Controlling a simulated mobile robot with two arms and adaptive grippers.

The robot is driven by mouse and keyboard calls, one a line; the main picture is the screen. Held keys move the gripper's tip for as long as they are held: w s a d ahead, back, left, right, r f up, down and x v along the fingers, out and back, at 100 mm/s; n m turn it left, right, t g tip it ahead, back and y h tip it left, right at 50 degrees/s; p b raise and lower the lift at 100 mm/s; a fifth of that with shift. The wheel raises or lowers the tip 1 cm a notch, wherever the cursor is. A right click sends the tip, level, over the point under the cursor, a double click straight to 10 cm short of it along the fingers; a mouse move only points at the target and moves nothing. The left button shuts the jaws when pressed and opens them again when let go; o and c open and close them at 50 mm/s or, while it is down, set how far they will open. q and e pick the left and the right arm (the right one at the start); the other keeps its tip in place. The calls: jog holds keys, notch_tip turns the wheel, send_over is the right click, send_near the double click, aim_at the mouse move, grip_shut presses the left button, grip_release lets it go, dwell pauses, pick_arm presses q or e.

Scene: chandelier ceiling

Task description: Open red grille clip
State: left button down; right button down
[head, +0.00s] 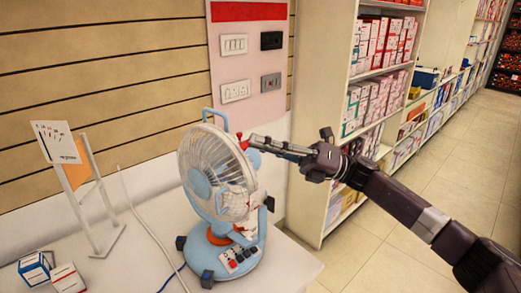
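The small red grille clip (243,144) sits at the upper right rim of the grille. My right gripper (256,142) reaches in from the right, with its fingertips at or very close to the clip. I cannot tell whether they touch it or whether the fingers are apart. My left gripper is not in view.
The white table (140,268) also holds a small sign stand (95,195), two small boxes (50,272) and loose cables (150,235). A panel of sockets (250,60) is on the slatted wall behind. Stocked shelves (375,100) and a clear tiled aisle lie right.

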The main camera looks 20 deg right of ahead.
jog(key=shift+r, duration=0.1)
dwell(0.3)
jog(key=c, duration=2.2)
grip_release()
jog(key=v, duration=1.2)
